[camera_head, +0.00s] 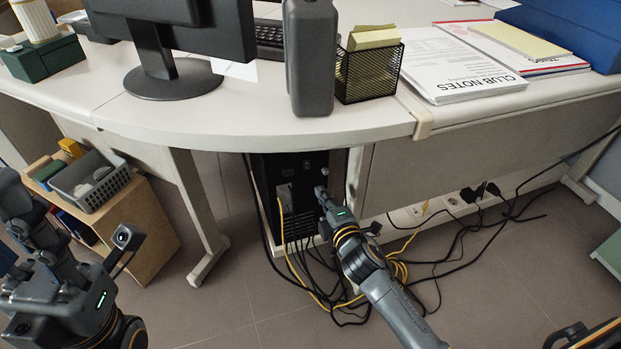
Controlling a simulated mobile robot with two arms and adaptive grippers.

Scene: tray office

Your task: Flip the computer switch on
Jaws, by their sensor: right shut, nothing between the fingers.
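My right gripper (321,192) is shut and empty. It appears in front of the tower's right part, pointing up and left at it. I cannot tell whether it touches the tower.
The desk top (230,118) overhangs the tower. A monitor (172,50), a mesh note holder (370,72) and papers (455,65) are on it. Loose cables (330,300) lie below my right arm. A wooden shelf (150,225) stands left.

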